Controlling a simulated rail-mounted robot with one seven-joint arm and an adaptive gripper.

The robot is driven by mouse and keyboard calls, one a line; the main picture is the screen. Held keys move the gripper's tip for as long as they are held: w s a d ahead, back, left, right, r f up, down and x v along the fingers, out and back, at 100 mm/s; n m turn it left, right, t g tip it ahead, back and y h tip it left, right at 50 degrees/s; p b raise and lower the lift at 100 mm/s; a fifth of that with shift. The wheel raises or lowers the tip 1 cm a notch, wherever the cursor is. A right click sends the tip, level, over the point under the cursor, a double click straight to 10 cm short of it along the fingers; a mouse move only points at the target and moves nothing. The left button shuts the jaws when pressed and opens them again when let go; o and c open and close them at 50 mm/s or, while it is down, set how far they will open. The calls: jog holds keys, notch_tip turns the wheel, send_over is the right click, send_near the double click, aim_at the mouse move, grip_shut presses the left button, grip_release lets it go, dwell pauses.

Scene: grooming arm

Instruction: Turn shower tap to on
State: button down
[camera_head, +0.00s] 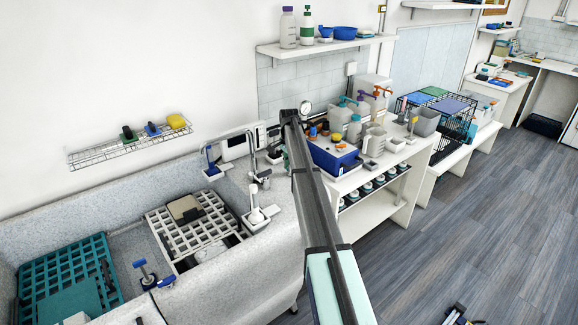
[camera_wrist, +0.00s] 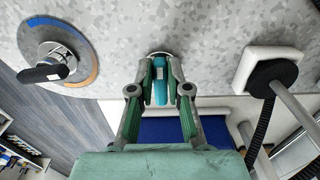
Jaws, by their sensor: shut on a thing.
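In the wrist view my gripper (camera_wrist: 160,88) is shut on a small teal lever, which looks like the shower tap (camera_wrist: 160,66). The tap has a pale round base on the speckled grey wall panel, and the lever points out between my fingers. The fingers hide its sides. In the head view my arm covers most of the tap area, and I cannot make out the tap or my fingertips clearly there.
A black-handled dial (camera_wrist: 51,68) with an orange and blue ring sits left of my gripper in the wrist view. A black hose holder (camera_wrist: 272,78) sits at right. In the head view, a blue bin (camera_head: 333,160) and crowded counter stand right of my arm; a white grid (camera_head: 193,219) lies left.

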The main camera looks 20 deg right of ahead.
jog(key=n+b, duration=0.1)
jog(key=n, duration=0.1)
jog(key=n+b, duration=0.1)
jog(key=n, duration=0.1)
jog(key=shift+s+d+f, duration=0.15)
jog(key=shift+s, duration=0.2)
jog(key=n, duration=0.1)
jog(key=n+b, duration=0.1)
jog(key=n, duration=0.1)
jog(key=n+b, duration=0.1)
jog(key=shift+s+d+n, duration=0.25)
jog(key=shift+d+n, duration=0.05)
jog(key=shift+n, duration=0.1)
jog(key=n, duration=0.2)
jog(key=n+b, duration=0.1)
jog(key=n, duration=0.1)
jog(key=shift+s+d+n, duration=0.15)
jog(key=shift+d+n, duration=0.15)
jog(key=shift+d, duration=0.05)
jog(key=shift+d+n+b, duration=0.2)
jog(key=shift+n+b, duration=0.15)
jog(key=shift+n, duration=0.75)
jog(key=shift+d+n+b, duration=0.2)
jog(key=shift+n+b, duration=0.1)
jog(key=shift+n, duration=0.8)
jog(key=c, duration=1.1)
grip_release()
